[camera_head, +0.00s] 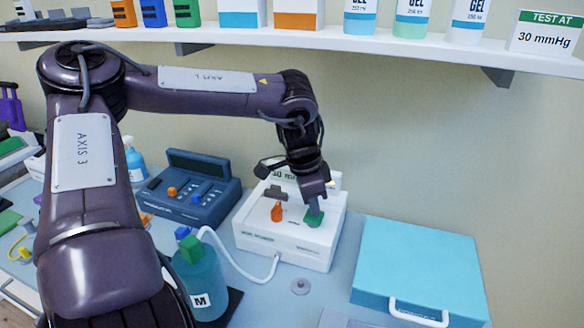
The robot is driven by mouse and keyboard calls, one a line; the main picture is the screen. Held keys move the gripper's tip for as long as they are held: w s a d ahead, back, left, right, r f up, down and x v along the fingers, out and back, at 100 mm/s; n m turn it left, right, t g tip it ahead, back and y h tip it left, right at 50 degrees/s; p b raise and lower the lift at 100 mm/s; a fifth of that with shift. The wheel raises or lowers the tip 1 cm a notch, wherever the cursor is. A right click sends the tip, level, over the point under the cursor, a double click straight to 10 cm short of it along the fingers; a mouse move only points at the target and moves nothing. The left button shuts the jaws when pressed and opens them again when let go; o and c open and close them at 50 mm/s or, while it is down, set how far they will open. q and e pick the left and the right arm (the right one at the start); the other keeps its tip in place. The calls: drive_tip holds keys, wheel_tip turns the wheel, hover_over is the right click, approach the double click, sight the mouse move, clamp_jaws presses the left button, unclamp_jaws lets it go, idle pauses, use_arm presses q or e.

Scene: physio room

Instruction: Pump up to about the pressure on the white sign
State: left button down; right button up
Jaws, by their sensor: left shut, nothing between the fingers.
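The white sign (545,37) stands at the right end of the shelf and reads "TEST AT 30 mmHg". A white pump unit (290,250) sits on the bench, with an orange control (277,212) and a green button (315,217) on its sloped top. My left gripper (314,207) is shut and empty, with its tips at the green button; I cannot tell if they press it. The gripper partly hides the unit's upper panel, so I cannot read a pressure. A pale hose (238,264) joins the unit to a teal cuff (200,280) marked M. My right gripper is out of view.
A dark blue console (195,190) stands left of the unit. A turquoise case (420,262) with a white handle lies to its right. A small grey disc (300,287) lies in front. The shelf (350,45) above holds bottles and boxes.

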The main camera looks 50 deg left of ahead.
use_arm(q)
drive_tip(key=shift+s, duration=0.1)
drive_tip(key=shift+w+d+p+v, duration=0.1)
drive_tip(key=shift+w+p+v, duration=0.1)
drive_tip(key=shift+p+v, duration=0.7)
drive_tip(key=shift+w+d+p+v, duration=0.15)
drive_tip(key=shift+p+v, duration=0.4)
drive_tip(key=shift+v, duration=0.6)
drive_tip(key=shift+w+r, duration=0.1)
drive_tip(key=shift+r, duration=0.05)
drive_tip(key=p+v, duration=0.2)
drive_tip(key=v, duration=0.1)
drive_tip(key=p+v, duration=0.1)
drive_tip(key=shift+w+d+r+p, duration=0.15)
drive_tip(key=shift+w+r+p, duration=0.15)
drive_tip(key=shift+r, duration=0.2)
